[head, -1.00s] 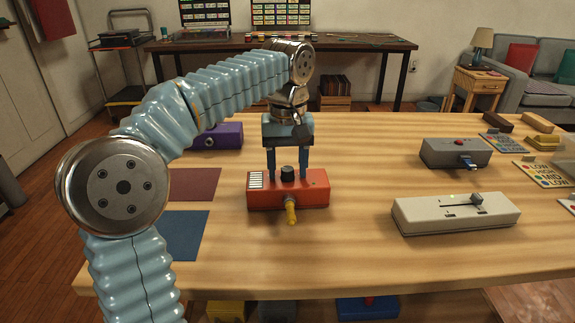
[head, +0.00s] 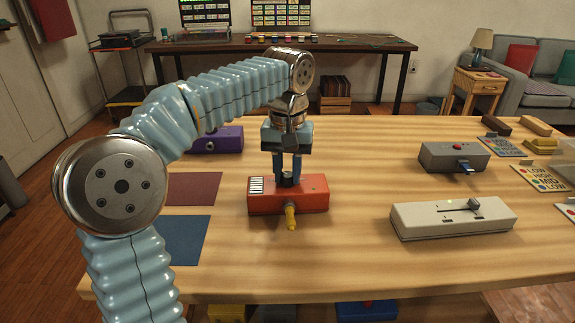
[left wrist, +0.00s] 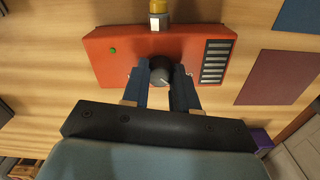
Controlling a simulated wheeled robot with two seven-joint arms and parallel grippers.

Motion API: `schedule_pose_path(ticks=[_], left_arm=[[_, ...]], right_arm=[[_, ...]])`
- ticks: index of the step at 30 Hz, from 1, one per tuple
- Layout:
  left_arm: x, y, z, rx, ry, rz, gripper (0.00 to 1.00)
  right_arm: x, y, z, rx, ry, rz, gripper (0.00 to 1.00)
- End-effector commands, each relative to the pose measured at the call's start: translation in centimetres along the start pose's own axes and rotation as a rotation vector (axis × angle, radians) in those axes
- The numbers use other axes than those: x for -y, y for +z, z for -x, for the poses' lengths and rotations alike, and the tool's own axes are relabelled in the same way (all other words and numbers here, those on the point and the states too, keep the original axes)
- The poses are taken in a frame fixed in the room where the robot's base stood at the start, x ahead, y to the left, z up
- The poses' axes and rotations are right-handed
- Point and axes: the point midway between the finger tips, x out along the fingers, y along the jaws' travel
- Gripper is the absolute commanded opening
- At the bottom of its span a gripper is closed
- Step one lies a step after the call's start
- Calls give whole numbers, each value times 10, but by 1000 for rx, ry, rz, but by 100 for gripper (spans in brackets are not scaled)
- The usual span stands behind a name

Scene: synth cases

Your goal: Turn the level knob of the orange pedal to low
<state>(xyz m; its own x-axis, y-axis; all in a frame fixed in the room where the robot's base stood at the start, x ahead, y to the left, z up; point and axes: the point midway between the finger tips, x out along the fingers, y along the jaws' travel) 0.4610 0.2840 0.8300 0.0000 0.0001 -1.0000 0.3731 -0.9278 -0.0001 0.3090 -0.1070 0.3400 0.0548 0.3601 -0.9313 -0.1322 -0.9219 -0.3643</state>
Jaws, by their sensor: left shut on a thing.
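The orange pedal (head: 262,203) sits on the wooden table, with a striped white panel on its left and a yellow plug at its front. Its black level knob (head: 288,180) stands on top and is partly hidden by the fingers. In the left wrist view the knob (left wrist: 160,74) shows a pale pointer line, and a green light is on the pedal's top. My left gripper (head: 289,181) points down from above and is shut on the knob, with one blue finger on each side. The knob's setting marks are too small to read. My right gripper is not in view.
A purple pedal (head: 222,140) stands behind left, near a maroon mat (head: 192,189) and a blue mat (head: 175,239). A grey box (head: 453,156) and a white slider box (head: 450,220) stand at right, with cards beyond. Table between is clear.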

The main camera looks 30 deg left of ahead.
Motion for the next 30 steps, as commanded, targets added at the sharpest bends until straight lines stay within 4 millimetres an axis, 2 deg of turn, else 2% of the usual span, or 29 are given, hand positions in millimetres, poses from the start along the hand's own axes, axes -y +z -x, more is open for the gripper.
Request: schedule_pose_path(ticks=[3, 9, 21, 30], left_arm=[[0, 0, 4, 1, 0, -105, 0], [0, 0, 2, 1, 0, -295, 0], [0, 0, 0, -1, 1, -635, 0], [0, 0, 0, -1, 1, -786, 0]], right_arm=[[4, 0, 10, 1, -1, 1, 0], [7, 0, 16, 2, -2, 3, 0], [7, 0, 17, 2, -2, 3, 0], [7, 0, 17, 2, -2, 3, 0]])
